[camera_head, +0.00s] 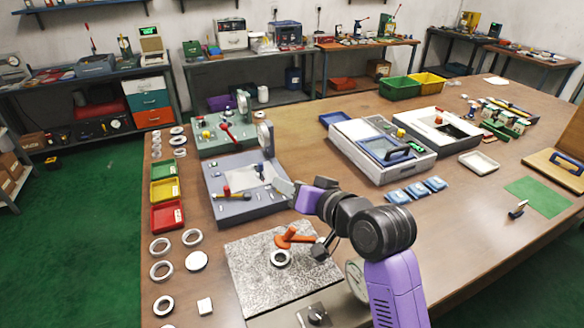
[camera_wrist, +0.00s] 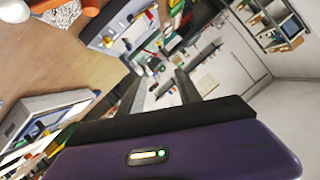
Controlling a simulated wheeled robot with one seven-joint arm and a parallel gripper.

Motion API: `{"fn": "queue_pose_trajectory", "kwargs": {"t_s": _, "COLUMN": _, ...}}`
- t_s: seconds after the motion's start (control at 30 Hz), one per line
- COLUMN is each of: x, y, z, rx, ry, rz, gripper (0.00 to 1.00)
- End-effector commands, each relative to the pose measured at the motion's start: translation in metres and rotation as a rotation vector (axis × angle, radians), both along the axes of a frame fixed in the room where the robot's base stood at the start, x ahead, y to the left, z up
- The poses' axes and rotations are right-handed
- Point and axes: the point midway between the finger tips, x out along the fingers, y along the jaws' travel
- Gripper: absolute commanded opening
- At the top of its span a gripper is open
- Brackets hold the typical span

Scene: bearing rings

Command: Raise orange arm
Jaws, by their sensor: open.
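The orange arm (camera_head: 298,239) sits low over a speckled stone plate (camera_head: 250,285), in front of a dark base. A metal ring (camera_head: 281,258) lies on the plate just below it in the head view. Orange parts (camera_wrist: 48,4) and a bit of the speckled plate (camera_wrist: 62,15) show at the top left corner of the wrist view, cut by the edge. My gripper (camera_head: 281,186) is above and behind the orange arm, in front of the grey-blue fixture, apart from the arm. In the wrist view its two dark fingers (camera_wrist: 158,80) are spread with nothing held between them.
A grey-blue fixture (camera_head: 222,208) with a red-and-yellow handle stands behind the plate. Loose rings (camera_head: 162,271) and coloured trays (camera_head: 167,214) are on the left. A white machine (camera_head: 350,135) and blue pads (camera_head: 397,196) are on the right.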

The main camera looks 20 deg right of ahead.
Motion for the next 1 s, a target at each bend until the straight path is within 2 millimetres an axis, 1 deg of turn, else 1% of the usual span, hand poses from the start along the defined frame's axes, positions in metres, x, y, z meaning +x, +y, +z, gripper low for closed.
{"fn": "queue_pose_trajectory", "kwargs": {"t_s": 0.03, "x": 0.001, "y": 0.0, "z": 0.013, "rx": -0.002, "ry": -0.007, "rz": 0.0, "gripper": 0.41}}
{"fn": "queue_pose_trajectory", "kwargs": {"t_s": 0.1, "x": 0.001, "y": 0.0, "z": 0.025, "rx": -0.001, "ry": -0.004, "rz": 0.0, "gripper": 0.41}}
{"fn": "queue_pose_trajectory", "kwargs": {"t_s": 0.2, "x": 0.001, "y": 0.0, "z": 0.039, "rx": -0.001, "ry": -0.003, "rz": 0.0, "gripper": 0.41}}
{"fn": "queue_pose_trajectory", "kwargs": {"t_s": 0.3, "x": 0.0, "y": 0.0, "z": 0.048, "rx": -0.001, "ry": -0.002, "rz": 0.001, "gripper": 0.41}}
{"fn": "queue_pose_trajectory", "kwargs": {"t_s": 0.43, "x": 0.0, "y": 0.0, "z": 0.053, "rx": 0.0, "ry": 0.001, "rz": 0.0, "gripper": 0.41}}
{"fn": "queue_pose_trajectory", "kwargs": {"t_s": 0.67, "x": 0.0, "y": 0.0, "z": 0.054, "rx": 0.0, "ry": 0.001, "rz": 0.0, "gripper": 0.41}}
{"fn": "queue_pose_trajectory", "kwargs": {"t_s": 0.7, "x": 0.0, "y": 0.0, "z": 0.054, "rx": 0.0, "ry": 0.001, "rz": 0.0, "gripper": 0.39}}
{"fn": "queue_pose_trajectory", "kwargs": {"t_s": 0.77, "x": 0.0, "y": -0.001, "z": 0.053, "rx": 0.0, "ry": 0.0, "rz": -0.001, "gripper": 0.27}}
{"fn": "queue_pose_trajectory", "kwargs": {"t_s": 0.8, "x": 0.0, "y": -0.002, "z": 0.053, "rx": -0.001, "ry": 0.001, "rz": -0.004, "gripper": 0.19}}
{"fn": "queue_pose_trajectory", "kwargs": {"t_s": 0.87, "x": 0.0, "y": -0.007, "z": 0.052, "rx": -0.001, "ry": 0.001, "rz": -0.01, "gripper": 0.08}}
{"fn": "queue_pose_trajectory", "kwargs": {"t_s": 0.9, "x": 0.0, "y": -0.01, "z": 0.051, "rx": -0.001, "ry": 0.001, "rz": -0.016, "gripper": 0.0}}
{"fn": "queue_pose_trajectory", "kwargs": {"t_s": 1.0, "x": 0.001, "y": -0.019, "z": 0.047, "rx": -0.002, "ry": 0.006, "rz": -0.03, "gripper": 0.0}}
